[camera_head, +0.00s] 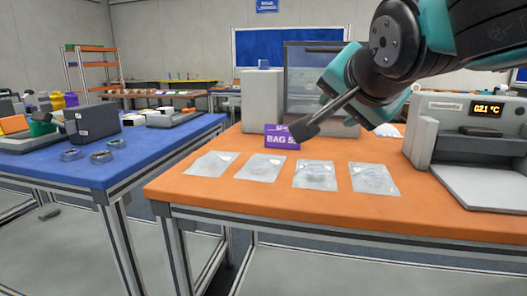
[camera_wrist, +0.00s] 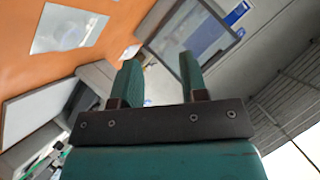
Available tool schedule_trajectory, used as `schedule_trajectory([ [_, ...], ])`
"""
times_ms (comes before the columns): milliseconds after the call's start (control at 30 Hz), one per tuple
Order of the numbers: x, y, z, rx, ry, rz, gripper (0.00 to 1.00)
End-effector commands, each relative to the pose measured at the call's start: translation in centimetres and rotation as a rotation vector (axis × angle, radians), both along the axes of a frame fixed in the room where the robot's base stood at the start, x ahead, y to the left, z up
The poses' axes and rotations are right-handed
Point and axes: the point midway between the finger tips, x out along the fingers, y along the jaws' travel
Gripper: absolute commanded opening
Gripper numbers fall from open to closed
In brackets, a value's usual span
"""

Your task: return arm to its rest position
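My gripper (camera_wrist: 160,75) shows in the wrist view with its two green fingers apart and nothing between them. In the head view my arm comes in from the upper right, and its end is held above the orange table (camera_head: 330,212). Several clear flat bags lie in a row on the table: one at the left (camera_head: 210,164), two in the middle (camera_head: 258,167) (camera_head: 315,174), and one at the right (camera_head: 373,178). My gripper is clear of them. In the wrist view one bag (camera_wrist: 68,28) lies at the upper left.
A purple sign (camera_head: 283,137) stands behind the bags. A machine with a lit display (camera_head: 470,120) stands at the table's right. A blue table (camera_head: 120,160) with grey boxes and rings is at the left. A glass-fronted cabinet (camera_head: 303,75) stands behind my arm.

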Motion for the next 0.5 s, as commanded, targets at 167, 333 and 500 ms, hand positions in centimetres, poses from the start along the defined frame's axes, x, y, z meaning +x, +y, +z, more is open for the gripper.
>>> schedule_trajectory([
  [167,-4.8,-2.1,-10.1,-0.306,0.347,0.388,0.40],
  [333,-11.3,-2.8,-15.6,-0.440,0.540,0.774,0.40],
  [500,-17.5,-3.2,-18.4,-0.478,0.624,1.120,0.40],
])
